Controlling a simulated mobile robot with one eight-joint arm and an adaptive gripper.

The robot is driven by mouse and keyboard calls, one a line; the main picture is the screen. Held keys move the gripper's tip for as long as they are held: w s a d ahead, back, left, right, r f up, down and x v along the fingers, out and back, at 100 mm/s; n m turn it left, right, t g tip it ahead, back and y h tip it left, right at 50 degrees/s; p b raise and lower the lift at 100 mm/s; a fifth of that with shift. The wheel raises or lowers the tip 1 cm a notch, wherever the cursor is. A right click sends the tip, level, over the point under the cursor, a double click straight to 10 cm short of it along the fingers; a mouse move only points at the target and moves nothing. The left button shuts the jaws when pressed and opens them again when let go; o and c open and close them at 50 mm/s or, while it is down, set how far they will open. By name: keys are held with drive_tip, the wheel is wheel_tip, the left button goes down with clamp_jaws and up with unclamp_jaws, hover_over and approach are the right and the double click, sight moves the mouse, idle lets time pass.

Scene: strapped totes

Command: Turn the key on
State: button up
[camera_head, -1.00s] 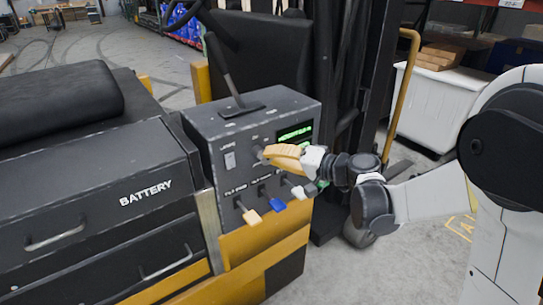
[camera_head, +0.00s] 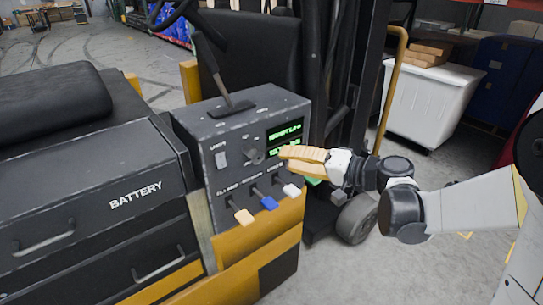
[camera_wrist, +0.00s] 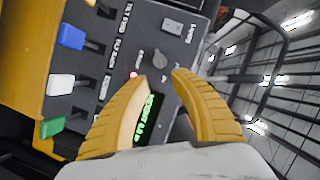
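The key switch (camera_head: 252,156) is a small dark round knob on the face of the dark control panel. It also shows in the wrist view (camera_wrist: 159,60), just beyond my fingertips. My gripper (camera_head: 282,154), with yellow fingers, is in front of the panel, to the right of the key and apart from it. In the wrist view my gripper (camera_wrist: 162,76) has a gap between its fingertips and nothing in it. A display (camera_head: 285,138) with lit green text is right of the key. The key's exact angle is too small to tell.
A light rocker switch (camera_head: 221,160) is left of the key. A tall black lever (camera_head: 212,65) stands on the panel top. A white bin (camera_head: 430,105) stands behind. Floor to the right is clear.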

drive_tip(key=v, duration=0.3)
drive_tip(key=shift+s+d, duration=0.15)
drive_tip(key=s+d+f+h, duration=0.2)
drive_tip(key=s+h, duration=0.2)
drive_tip(key=s, duration=0.3)
drive_tip(key=s+d+f+n+g+h, duration=0.1)
drive_tip(key=s+d+f+h, duration=0.1)
drive_tip(key=s, duration=0.5)
drive_tip(key=s+d+f+g+h, duration=0.1)
drive_tip(key=s+d+f+h, duration=0.1)
drive_tip(key=s+h, duration=0.4)
drive_tip(key=shift+s+d+n+h, duration=0.4)
drive_tip(key=shift+s+d, duration=0.05)
drive_tip(key=shift+d, duration=0.3)
drive_tip(key=shift+f, duration=0.1)
